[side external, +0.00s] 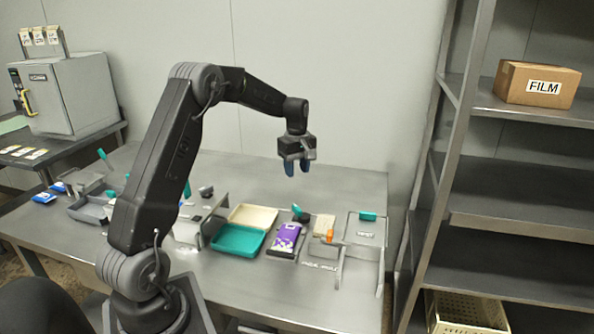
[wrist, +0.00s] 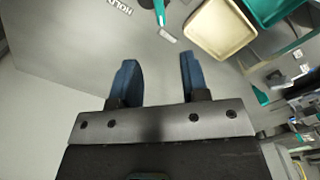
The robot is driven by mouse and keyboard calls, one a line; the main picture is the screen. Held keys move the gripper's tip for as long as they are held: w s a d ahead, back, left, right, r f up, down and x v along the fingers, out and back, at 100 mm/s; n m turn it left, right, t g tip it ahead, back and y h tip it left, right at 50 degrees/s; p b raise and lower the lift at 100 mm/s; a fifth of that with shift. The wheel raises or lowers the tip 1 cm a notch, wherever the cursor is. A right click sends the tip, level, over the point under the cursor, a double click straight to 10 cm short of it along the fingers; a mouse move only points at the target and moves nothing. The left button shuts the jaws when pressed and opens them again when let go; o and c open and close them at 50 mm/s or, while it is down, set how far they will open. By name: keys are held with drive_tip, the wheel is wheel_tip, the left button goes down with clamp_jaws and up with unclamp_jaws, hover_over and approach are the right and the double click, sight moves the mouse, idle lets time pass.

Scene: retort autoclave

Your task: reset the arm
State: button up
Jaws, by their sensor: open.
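My gripper (side external: 297,168) is raised above the back part of the metal table (side external: 345,185), with its blue fingers pointing down. It is open and empty. In the wrist view the two blue fingers of the gripper (wrist: 158,82) stand well apart, with only bare grey surface between them. Nothing touches the fingers.
On the table below are a teal tray (side external: 238,240), a cream tray (side external: 252,216), a purple packet (side external: 287,238) and a metal stand (side external: 365,232). A shelf rack with a FILM box (side external: 538,84) stands at right. A grey autoclave (side external: 68,95) is at left.

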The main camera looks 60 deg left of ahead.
drive_tip(key=s+d+r+m+t, duration=0.1)
drive_tip(key=s+d+r+m, duration=0.3)
drive_tip(key=d+r, duration=0.3)
drive_tip(key=s+d+r+m+t, duration=0.1)
drive_tip(key=s+d+r+m, duration=0.3)
drive_tip(key=d, duration=0.6)
drive_tip(key=s+d+r+m+t, duration=0.1)
drive_tip(key=s+d+m+t, duration=0.2)
drive_tip(key=s+d+m, duration=0.7)
drive_tip(key=s+d, duration=0.2)
drive_tip(key=s, duration=0.4)
drive_tip(key=shift+d+r+t, duration=0.15)
drive_tip(key=shift+d+t, duration=0.05)
drive_tip(key=shift+t, duration=0.1)
